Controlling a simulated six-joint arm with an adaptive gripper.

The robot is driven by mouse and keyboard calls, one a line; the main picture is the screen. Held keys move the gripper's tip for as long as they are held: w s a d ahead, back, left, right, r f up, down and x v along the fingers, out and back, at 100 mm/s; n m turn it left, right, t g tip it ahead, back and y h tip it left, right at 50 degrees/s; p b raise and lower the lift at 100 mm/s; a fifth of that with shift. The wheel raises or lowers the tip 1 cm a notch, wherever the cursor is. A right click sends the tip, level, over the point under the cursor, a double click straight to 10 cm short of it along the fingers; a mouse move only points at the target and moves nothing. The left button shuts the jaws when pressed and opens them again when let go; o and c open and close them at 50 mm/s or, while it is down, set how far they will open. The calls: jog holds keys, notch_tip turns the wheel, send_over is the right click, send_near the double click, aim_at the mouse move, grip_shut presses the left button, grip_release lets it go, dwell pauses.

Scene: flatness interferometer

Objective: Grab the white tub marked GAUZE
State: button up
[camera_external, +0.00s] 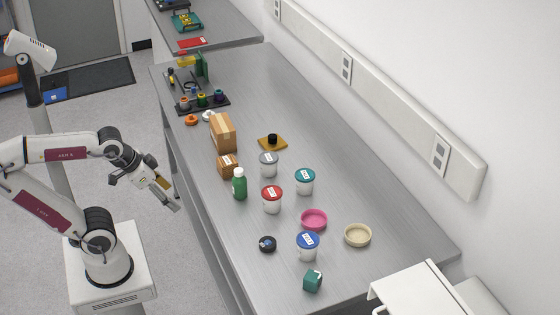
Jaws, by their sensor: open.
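Several white tubs with coloured lids stand upright on the grey bench: one with a grey lid (268,165), one with a teal lid (305,182), one with a red lid (271,200) and one with a blue lid (308,247). Each lid carries a white label. The print is too small to read, so I cannot tell which tub is marked GAUZE. My gripper (172,197) is open and empty, pointing down to the right beside the bench's left edge. It is apart from all the tubs.
A green bottle (239,184) and cardboard boxes (223,132) stand between my gripper and the tubs. A pink dish (313,219), beige dish (357,235), black puck (267,244) and teal block (313,281) lie nearby. The bench (365,195) is clear toward the wall.

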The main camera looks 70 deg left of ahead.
jog(key=w+a+r+n+t+y, duration=0.1)
jog(key=w+a+t+y, duration=0.1)
jog(key=w+a, duration=0.65)
jog(key=w+a+r+t+y, duration=0.15)
jog(key=w+a, duration=0.35)
jog(key=w, duration=0.6)
jog(key=w+a+f+t+h, duration=0.2)
jog(key=w+a+f, duration=0.2)
jog(key=w, duration=0.2)
jog(key=w+a+f+m+t+h, duration=0.1)
jog(key=w+a+f+t+h, duration=0.1)
jog(key=w+a+f, duration=0.2)
jog(key=shift+w+a+f, duration=0.3)
jog(key=shift+w+a, duration=0.05)
jog(key=shift+w, duration=0.95)
jog(key=shift+t, duration=0.25)
jog(key=shift+f, duration=0.15)
send_near(269, 165)
jog(key=shift+w+a+f, duration=0.45)
jog(key=shift+a+f, duration=0.05)
jog(key=shift+a, duration=0.25)
jog(key=shift+w+a+f, duration=0.45)
jog(key=shift+w+a, duration=0.05)
jog(key=shift+a, duration=0.25)
jog(key=shift+w+f, duration=0.15)
jog(key=shift+f, duration=0.05)
jog(key=shift+w+f, duration=0.1)
jog(key=shift+w, duration=0.35)
